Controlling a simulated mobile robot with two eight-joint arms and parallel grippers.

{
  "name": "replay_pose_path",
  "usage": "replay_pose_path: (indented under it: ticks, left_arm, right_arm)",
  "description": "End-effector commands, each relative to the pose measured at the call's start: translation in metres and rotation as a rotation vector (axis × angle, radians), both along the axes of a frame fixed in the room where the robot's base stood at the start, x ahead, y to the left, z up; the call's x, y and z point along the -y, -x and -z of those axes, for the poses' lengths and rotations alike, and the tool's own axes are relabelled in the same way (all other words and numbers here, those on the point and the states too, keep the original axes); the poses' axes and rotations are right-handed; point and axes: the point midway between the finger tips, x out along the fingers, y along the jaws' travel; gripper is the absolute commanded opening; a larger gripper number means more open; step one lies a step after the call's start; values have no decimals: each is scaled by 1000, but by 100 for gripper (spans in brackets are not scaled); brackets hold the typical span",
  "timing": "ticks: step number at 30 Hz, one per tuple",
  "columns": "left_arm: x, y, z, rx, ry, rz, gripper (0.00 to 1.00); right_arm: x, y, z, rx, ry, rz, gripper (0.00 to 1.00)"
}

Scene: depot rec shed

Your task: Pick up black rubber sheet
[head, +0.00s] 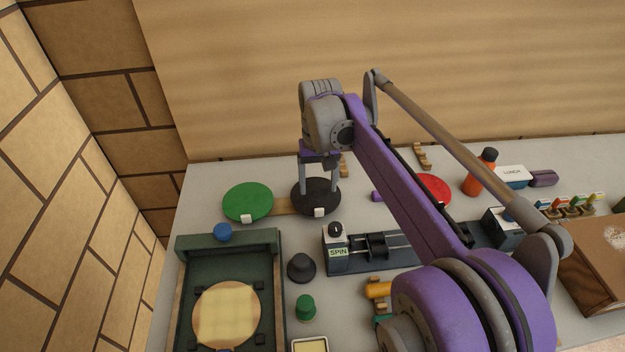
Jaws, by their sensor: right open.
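The black rubber sheet (316,205) is a round, flat black disc with a small white tag at its front edge. It lies in the head view between a green disc (247,200) and the middle of the table. My right gripper (320,187) points down over the black disc with its two fingers spread apart. The fingertips are at or just above the disc, near its left and right sides; I cannot tell whether they touch it. Nothing is held between them. My left gripper is not in view.
A red disc (436,189) lies partly behind my right arm. A green tray device (183,300), a black knob (301,268) and a SPIN device (338,267) stand in front. An orange bottle (478,175) stands right. The wall is close behind.

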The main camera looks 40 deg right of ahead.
Motion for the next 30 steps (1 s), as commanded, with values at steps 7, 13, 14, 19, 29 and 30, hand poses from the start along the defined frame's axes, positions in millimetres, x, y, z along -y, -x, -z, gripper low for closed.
replay_pose_path:
  ticks: [7,13,14,19,29,30]
  left_arm:
    - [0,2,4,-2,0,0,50]
    - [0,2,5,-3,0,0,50]
    - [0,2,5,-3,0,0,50]
    - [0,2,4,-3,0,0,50]
    - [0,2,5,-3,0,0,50]
    - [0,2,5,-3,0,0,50]
  right_arm:
    - [2,-1,32,-5,-2,5,75]
    - [2,-1,54,-4,-1,5,75]
    - [3,-1,55,-4,-2,5,75]
    - [6,-4,73,-4,-2,5,75]
    - [8,-6,108,-4,-2,4,75]
    - [8,-6,108,-4,-2,4,75]
